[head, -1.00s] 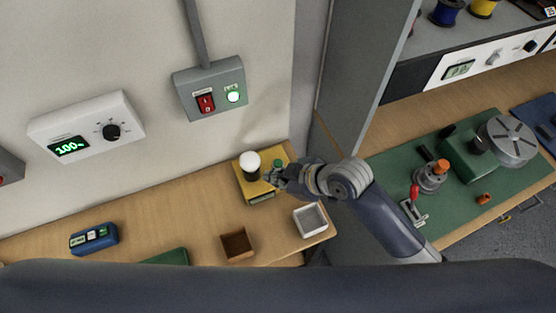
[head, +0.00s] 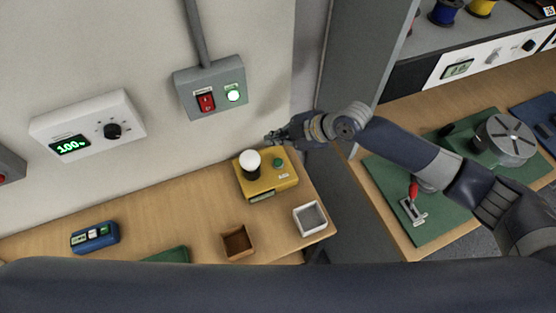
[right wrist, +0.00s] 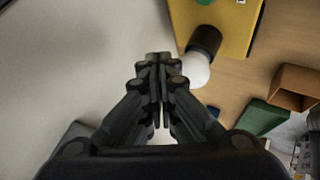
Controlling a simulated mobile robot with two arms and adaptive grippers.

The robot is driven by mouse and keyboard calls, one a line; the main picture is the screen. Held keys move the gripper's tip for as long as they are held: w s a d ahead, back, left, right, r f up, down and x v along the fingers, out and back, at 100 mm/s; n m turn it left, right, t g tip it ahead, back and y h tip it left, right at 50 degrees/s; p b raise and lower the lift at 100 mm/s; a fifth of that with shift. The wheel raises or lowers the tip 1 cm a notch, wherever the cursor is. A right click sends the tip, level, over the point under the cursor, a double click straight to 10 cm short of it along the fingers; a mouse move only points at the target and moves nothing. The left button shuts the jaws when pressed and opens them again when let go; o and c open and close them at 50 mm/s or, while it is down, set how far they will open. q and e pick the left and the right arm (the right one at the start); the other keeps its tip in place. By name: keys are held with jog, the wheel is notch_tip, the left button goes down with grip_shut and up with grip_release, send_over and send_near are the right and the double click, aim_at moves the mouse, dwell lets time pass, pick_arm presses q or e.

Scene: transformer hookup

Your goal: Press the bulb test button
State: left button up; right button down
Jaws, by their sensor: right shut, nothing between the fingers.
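A yellow bulb tester (head: 284,184) stands on the wooden bench against the wall. A white bulb (head: 250,160) in a black socket is on its left part, and a green button (head: 278,162) is on its top to the right of the bulb. My right gripper (head: 270,138) is above the back edge of the tester, near the wall, shut and empty, apart from the button. In the right wrist view the shut fingers (right wrist: 160,92) are in front of the white bulb (right wrist: 196,70), with part of the yellow tester (right wrist: 228,18) at the top. My left gripper is not in view.
A white tray (head: 325,229) and a brown box (head: 239,256) stand in front of the tester. A grey switch box (head: 180,83) with a red switch and a lit green lamp is on the wall above. A grey cabinet side (head: 352,80) rises to the right.

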aim_at(277, 164)
jog(key=shift+f, duration=0.1)
notch_tip(277, 164, down, 9)
jog(key=b, duration=0.6)
jog(key=shift+r+b, duration=0.2)
jog(key=shift+b, duration=0.15)
dwell(0.9)
jog(key=shift+f+b, duration=0.45)
jog(key=shift+f+b, duration=0.45)
dwell(0.5)
jog(key=shift+r, duration=0.1)
jog(key=shift+r+p, duration=0.65)
jog(key=shift+r, duration=0.15)
